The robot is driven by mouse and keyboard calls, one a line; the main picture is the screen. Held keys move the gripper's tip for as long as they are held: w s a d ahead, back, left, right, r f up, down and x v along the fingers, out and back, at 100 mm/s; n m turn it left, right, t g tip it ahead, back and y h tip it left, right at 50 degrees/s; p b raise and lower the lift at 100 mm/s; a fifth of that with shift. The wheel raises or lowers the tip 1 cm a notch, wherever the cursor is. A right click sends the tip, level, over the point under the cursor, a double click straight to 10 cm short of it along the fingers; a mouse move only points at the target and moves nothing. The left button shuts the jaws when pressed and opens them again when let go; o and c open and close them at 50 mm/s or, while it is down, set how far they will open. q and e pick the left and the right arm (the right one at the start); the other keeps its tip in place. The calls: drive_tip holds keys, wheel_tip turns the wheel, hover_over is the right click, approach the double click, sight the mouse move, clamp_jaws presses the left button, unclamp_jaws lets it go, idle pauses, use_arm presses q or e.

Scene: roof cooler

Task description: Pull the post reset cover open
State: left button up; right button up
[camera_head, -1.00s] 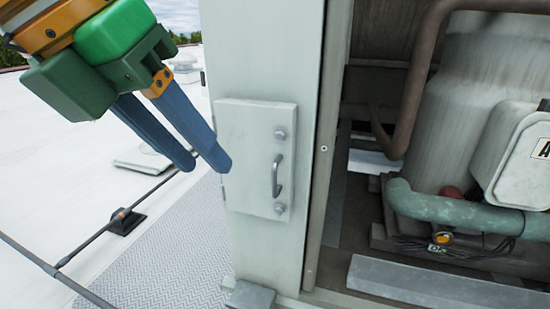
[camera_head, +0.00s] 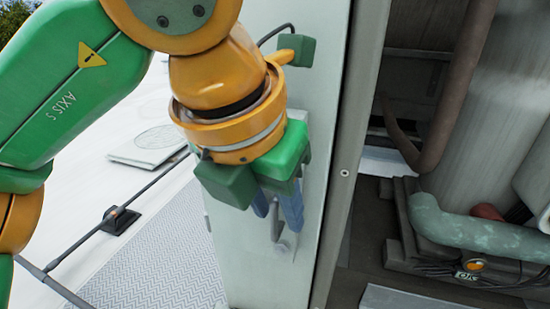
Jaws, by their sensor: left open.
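The post reset cover (camera_head: 240,245) is a pale flat plate on the light grey post (camera_head: 325,95). Its upper part is hidden behind my left arm and gripper; the part that shows looks shut against the post. The grey bar handle (camera_head: 275,230) shows its lower end between my blue fingers, above a round bolt (camera_head: 281,248). My left gripper (camera_head: 277,212) is open and points down at the handle, one finger on each side of it in the picture. I cannot tell whether the fingers touch the handle. My right gripper is not in view.
Right of the post is an open machine bay with a green pipe (camera_head: 475,230), a brown pipe (camera_head: 460,90) and a large tank (camera_head: 500,130). A dark rail (camera_head: 150,185) runs across the white roof at left. Patterned walkway matting (camera_head: 165,260) lies beside the post.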

use_arm(q)
drive_tip(key=shift+s+a+r, duration=0.1)
drive_tip(key=shift+s, duration=0.25)
clamp_jaws()
drive_tip(key=shift+w, duration=0.1)
idle(0.8)
